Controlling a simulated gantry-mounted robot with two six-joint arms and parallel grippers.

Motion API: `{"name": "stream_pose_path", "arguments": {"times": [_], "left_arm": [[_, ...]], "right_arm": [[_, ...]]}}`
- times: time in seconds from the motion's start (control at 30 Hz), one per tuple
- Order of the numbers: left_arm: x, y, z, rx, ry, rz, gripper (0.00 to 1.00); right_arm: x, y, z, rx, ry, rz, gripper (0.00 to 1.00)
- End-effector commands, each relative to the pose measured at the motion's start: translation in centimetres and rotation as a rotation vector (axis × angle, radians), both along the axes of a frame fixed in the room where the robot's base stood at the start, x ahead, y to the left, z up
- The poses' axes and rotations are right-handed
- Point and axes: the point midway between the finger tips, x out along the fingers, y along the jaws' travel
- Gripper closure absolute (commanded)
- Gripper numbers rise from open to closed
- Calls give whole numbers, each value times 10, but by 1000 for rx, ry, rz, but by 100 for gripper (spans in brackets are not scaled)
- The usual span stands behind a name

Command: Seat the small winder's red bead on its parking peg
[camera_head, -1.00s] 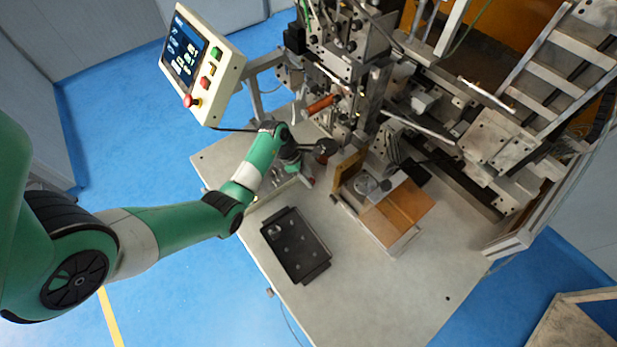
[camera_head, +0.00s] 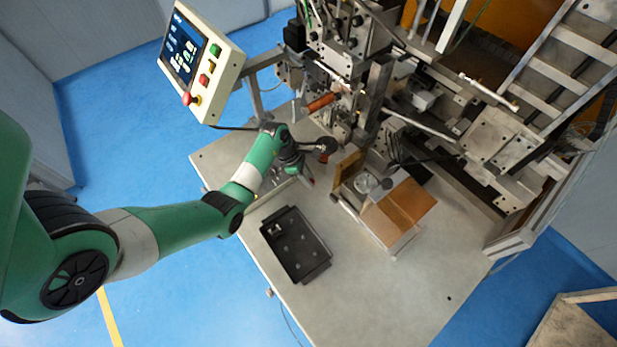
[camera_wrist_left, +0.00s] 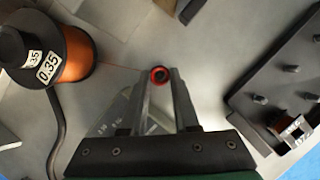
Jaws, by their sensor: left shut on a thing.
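The red bead (camera_wrist_left: 159,75) is a small red ring with a dark centre. It sits between the fingertips of my left gripper (camera_wrist_left: 158,78) in the left wrist view. The gripper is shut on it, above the grey table top. In the head view my left gripper (camera_head: 301,175) is low over the table, left of the wooden-sided box; it is small and partly hidden by its own wrist. I cannot make out the parking peg with certainty. My right gripper is not in view.
A black tray (camera_head: 276,256) with short pegs lies in front; its edge also shows in the wrist view (camera_wrist_left: 243,101). A copper spool labelled 0.35 (camera_wrist_left: 78,55) stands left of the fingers. The box (camera_head: 398,246) and the machine (camera_head: 345,60) stand beyond.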

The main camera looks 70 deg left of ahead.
Motion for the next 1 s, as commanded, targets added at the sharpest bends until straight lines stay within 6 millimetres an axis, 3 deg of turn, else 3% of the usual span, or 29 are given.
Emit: {"name": "stream_pose_path", "arguments": {"times": [0.23,0.27,0.43,0.77,1.0], "left_arm": [[0,0,-8,-1,0,0,100],[0,0,-7,0,0,0,66],[0,0,-7,0,0,0,36],[-1,1,-3,2,-1,2,36],[-14,9,38,4,-3,4,36]], "right_arm": [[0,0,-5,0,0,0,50],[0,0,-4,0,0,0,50],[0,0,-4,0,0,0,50],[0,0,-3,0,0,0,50],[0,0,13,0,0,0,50]]}}
